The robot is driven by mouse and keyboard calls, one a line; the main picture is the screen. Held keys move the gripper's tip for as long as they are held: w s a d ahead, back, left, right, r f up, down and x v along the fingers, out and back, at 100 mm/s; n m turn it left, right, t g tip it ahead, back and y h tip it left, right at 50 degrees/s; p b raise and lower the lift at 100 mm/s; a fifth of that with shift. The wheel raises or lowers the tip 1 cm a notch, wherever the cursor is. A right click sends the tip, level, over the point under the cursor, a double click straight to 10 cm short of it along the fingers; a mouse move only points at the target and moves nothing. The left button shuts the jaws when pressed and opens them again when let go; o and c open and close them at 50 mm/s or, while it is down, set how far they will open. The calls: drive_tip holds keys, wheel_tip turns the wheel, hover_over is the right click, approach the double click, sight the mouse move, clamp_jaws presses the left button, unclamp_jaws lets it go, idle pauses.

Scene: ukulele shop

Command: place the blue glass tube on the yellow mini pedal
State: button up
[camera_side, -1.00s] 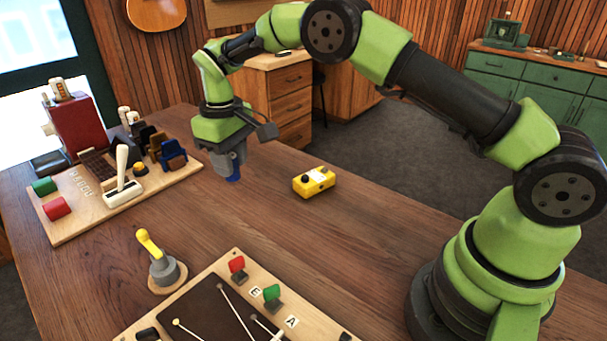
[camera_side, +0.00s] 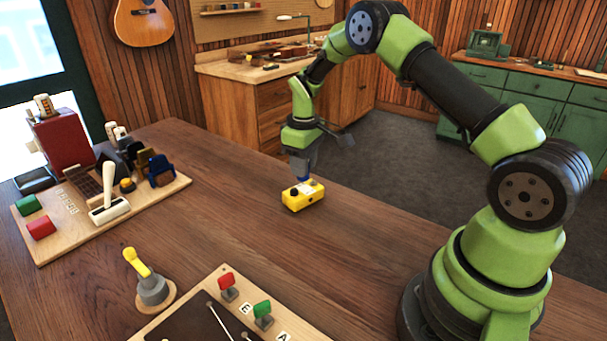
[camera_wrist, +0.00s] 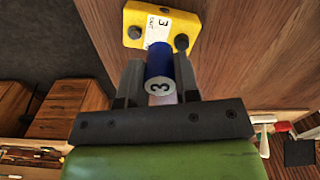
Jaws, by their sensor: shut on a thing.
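The yellow mini pedal (camera_side: 303,195) lies on the wooden table, with dark knobs and a white label on its top. It also shows at the top of the wrist view (camera_wrist: 185,24). My gripper (camera_side: 302,170) is above the pedal's far side and points down. It is shut on the blue glass tube (camera_wrist: 159,62), which has a white end marked 3. In the side view only a little blue (camera_side: 303,179) shows below the jaws, right over the pedal. I cannot tell whether the tube touches the pedal.
A wooden board (camera_side: 150,205) with a white lever, dark clips and red and green blocks is at the left. A yellow-handled lever on a round base (camera_side: 150,285) and a second board (camera_side: 190,315) are at the front. The table around the pedal is clear.

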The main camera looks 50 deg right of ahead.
drive_tip(key=shift+f, duration=1.45)
drive_tip(key=shift+f, duration=0.15)
drive_tip(key=o, duration=0.9)
